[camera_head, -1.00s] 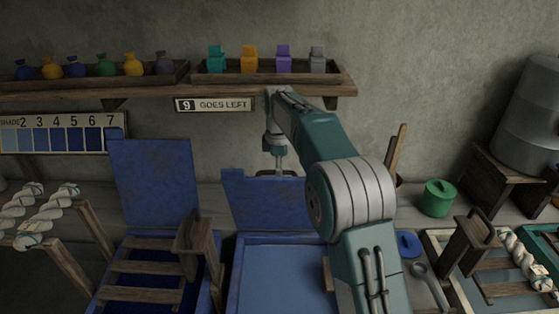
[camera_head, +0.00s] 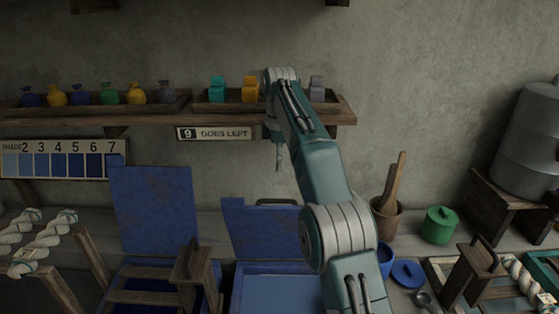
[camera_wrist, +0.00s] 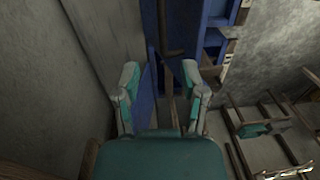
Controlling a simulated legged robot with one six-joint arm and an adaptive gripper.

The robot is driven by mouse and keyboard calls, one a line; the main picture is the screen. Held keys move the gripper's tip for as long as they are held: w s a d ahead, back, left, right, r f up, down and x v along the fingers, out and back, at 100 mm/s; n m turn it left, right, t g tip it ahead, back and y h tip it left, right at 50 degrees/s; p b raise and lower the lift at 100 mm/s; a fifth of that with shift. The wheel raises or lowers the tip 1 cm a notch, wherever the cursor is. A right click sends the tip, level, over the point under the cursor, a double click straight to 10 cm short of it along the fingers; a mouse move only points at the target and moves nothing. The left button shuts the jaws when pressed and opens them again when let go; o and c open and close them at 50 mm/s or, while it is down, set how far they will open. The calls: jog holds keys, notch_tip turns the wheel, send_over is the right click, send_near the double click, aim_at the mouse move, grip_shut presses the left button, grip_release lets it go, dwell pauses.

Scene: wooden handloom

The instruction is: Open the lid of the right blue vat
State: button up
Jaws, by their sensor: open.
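The right blue vat (camera_head: 275,292) is at the bottom centre of the head view, with a pale blue surface inside its frame. Its blue lid (camera_head: 260,228) stands raised at the back of the vat, partly hidden by my arm. A dark handle (camera_head: 278,202) shows at the lid's top edge. My gripper (camera_head: 279,165) hangs above this handle, apart from it, in front of the wall. In the wrist view my gripper's fingers (camera_wrist: 160,78) are spread apart, with nothing held between them.
The left vat's lid (camera_head: 153,210) also stands up. A shelf (camera_head: 150,120) with bags and small blocks runs behind my arm. A wooden cup (camera_head: 387,220), a green pot (camera_head: 439,225) and a blue disc (camera_head: 408,273) stand to the right. Rope skeins (camera_head: 45,240) hang at left.

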jog(key=shift+r, duration=0.1)
grip_shut()
jog(key=m+t+y, duration=0.1)
jog(key=t+y, duration=0.3)
jog(key=t, duration=0.2)
send_near(275, 202)
jog(key=x, duration=0.5)
jog(key=s+x, duration=0.1)
jog(key=x, duration=0.2)
jog(key=shift+a, duration=0.4)
